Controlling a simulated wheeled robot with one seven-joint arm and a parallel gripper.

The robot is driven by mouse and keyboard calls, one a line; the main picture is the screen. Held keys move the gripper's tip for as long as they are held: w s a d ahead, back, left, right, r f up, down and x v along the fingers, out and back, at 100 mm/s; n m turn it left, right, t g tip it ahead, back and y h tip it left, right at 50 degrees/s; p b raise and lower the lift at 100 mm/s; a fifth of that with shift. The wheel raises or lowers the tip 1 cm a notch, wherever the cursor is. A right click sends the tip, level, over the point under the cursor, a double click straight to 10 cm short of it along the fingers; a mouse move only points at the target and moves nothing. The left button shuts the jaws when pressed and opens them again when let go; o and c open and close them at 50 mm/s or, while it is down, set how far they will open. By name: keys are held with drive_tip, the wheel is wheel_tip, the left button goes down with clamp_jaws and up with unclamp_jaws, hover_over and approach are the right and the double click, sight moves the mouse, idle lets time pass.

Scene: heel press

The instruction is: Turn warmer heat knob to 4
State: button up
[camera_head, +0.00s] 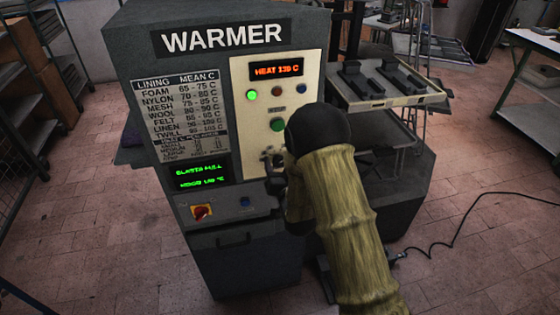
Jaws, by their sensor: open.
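The grey warmer cabinet (226,98) stands in the middle of the view with its cream control panel (243,135) facing me. My arm, in a yellowish sleeve, crosses the lower right of the panel. My gripper (270,162) is at the panel's lower part, partly hidden by my own wrist, and is open. I cannot make out the heat knob or its numbers; that part of the panel is behind my gripper and arm. I cannot tell whether the fingers touch anything.
The panel also has a lit green lamp (252,95), a red one (277,91) and a green button (277,125). A red switch (201,212) and blue button (245,202) sit on the lower ledge. A tray of dark parts (398,92) stands right. A cable (465,222) crosses the floor.

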drive_tip(key=shift+s, duration=0.2)
drive_tip(key=shift+c, duration=0.5)
drive_tip(key=shift+d, duration=0.3)
drive_tip(key=c, duration=0.9)
drive_tip(key=shift+s, duration=0.1)
drive_tip(key=shift+a+f+n+b, duration=0.15)
drive_tip(key=shift+n+b, duration=0.25)
drive_tip(key=shift+b, duration=0.2)
drive_tip(key=n+b, duration=0.2)
drive_tip(key=shift+b, duration=0.4)
drive_tip(key=shift+n+b, duration=1.6)
drive_tip(key=shift+n, duration=0.5)
drive_tip(key=shift+r, duration=0.2)
